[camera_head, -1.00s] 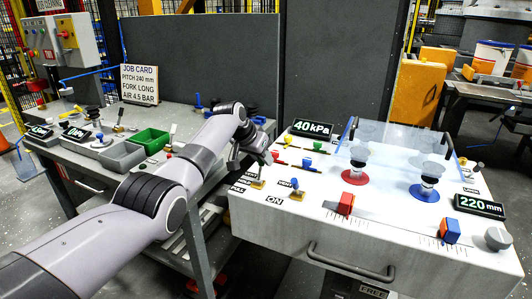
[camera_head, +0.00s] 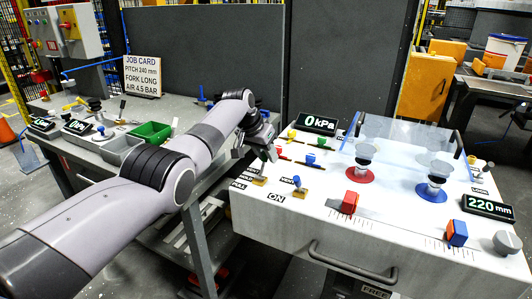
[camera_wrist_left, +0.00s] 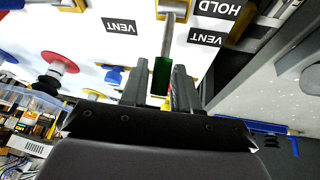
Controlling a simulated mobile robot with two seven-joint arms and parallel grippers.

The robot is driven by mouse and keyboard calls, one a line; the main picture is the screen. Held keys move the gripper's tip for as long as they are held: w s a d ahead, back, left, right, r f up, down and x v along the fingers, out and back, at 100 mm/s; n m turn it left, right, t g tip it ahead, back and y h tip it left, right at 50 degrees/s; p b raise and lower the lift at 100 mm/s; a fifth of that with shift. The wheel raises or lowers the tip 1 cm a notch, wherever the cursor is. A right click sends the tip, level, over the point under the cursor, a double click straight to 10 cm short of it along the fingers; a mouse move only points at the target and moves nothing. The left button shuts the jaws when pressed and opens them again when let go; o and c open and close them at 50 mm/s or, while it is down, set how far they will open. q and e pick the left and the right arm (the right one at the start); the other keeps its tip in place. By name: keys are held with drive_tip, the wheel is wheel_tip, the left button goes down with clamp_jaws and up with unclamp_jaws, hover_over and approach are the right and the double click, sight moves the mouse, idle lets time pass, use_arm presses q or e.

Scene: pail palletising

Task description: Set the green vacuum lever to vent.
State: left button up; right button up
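The green vacuum lever's grip (camera_wrist_left: 161,76) sits between the fingers of my left gripper (camera_wrist_left: 160,88) in the left wrist view. Its metal rod rises from a brass base and leans to the side of the nearby VENT label (camera_wrist_left: 205,38), away from the HOLD label (camera_wrist_left: 217,8). In the head view my left gripper (camera_head: 266,152) is at the lever, above the panel's left part. The pressure display (camera_head: 318,123) reads 0 kPa. My right gripper is not in view.
A blue-handled lever (camera_head: 298,183) stands just right of the green one. Red (camera_head: 349,203) and blue (camera_head: 456,233) sliders, two suction cups and a 220 mm display (camera_head: 487,207) are further right.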

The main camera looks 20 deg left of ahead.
use_arm(q)
drive_tip(key=shift+o, duration=0.4)
drive_tip(key=shift+w+f, duration=0.1)
drive_tip(key=shift+a+r+p, duration=0.1)
drive_tip(key=shift+r+p, duration=0.2)
drive_tip(key=shift+r, duration=0.2)
drive_tip(key=v, duration=0.6)
drive_tip(key=shift+s, duration=0.3)
drive_tip(key=shift+s, duration=0.1)
